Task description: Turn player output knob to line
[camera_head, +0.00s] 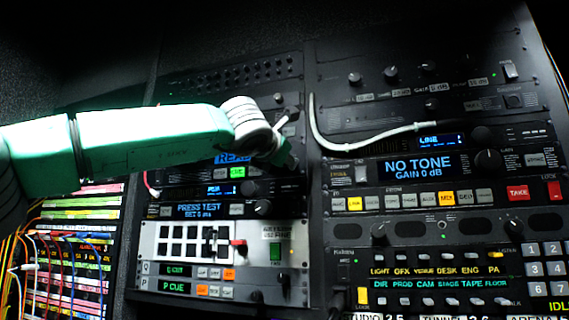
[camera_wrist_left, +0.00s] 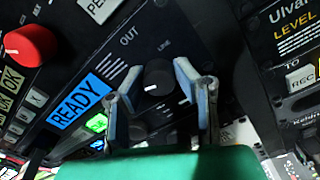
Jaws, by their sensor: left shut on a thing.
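The player unit's black output knob (camera_wrist_left: 158,76) is in the left wrist view, near the printed words OUT and LINE. A small pale mark shows on its lower-left face, away from the LINE print at its upper right. My left gripper (camera_wrist_left: 160,94) has one pale finger on each side of this knob and is shut on it. The player's blue display (camera_wrist_left: 80,102) reads READY. In the head view my left gripper (camera_head: 282,152) is at the right end of this unit, hiding the knob, and the display (camera_head: 232,158) is partly covered. My right gripper is not in view.
A second black knob (camera_wrist_left: 138,131) is close below the gripped one. A red knob (camera_wrist_left: 30,46) is at the upper left of the wrist view. A white cable (camera_head: 345,146) hangs right of my gripper. Patch cords (camera_head: 45,245) hang at the lower left.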

